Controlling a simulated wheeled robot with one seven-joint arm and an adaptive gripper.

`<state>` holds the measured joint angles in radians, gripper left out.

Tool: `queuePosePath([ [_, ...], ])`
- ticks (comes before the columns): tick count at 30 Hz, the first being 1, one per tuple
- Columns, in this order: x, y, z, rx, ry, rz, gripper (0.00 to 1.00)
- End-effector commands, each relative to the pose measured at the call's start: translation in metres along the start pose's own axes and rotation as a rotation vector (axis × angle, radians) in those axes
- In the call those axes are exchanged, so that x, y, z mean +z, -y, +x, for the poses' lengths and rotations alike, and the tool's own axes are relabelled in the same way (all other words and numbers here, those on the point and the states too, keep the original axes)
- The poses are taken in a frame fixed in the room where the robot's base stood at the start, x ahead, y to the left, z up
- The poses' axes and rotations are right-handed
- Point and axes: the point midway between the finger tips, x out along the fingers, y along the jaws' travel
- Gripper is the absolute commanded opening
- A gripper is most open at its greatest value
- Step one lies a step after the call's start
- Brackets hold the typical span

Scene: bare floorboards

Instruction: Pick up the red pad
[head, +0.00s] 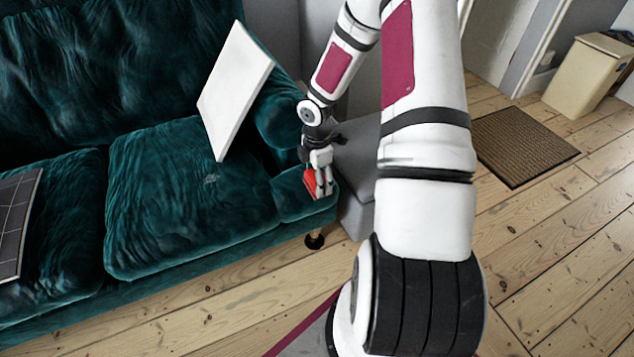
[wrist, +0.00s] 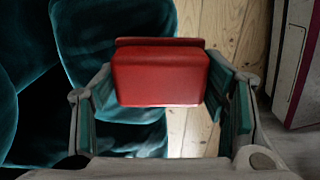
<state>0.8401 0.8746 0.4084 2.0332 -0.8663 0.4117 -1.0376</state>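The red pad (head: 310,183) is at the front end of the sofa's right arm, partly hidden by my gripper (head: 324,187). In the wrist view the red pad (wrist: 160,77) is a block with rounded edges and a thin lip along its far side. It sits between the two green-lined fingertips of my gripper (wrist: 161,90). Both fingertips meet its sides, and the gripper looks shut on it. Whether the pad still touches the sofa arm cannot be told.
The dark green sofa (head: 180,190) fills the left. A white panel (head: 235,88) leans on its right arm, and a dark gridded panel (head: 15,225) lies on the left seat. A grey box (head: 358,190) stands beside the arm. A brown mat (head: 525,145) and bin (head: 588,77) are at right.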

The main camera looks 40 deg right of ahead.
Motion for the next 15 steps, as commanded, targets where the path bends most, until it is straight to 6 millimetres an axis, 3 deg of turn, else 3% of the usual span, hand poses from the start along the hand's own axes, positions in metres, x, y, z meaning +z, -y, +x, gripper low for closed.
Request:
queuePosePath([
  [6,0.0001,0.0002,0.0000,-0.001,0.000,0.000,0.32],
  [15,0.0002,0.0002,-0.0036,-0.001,0.000,0.000,0.32],
])
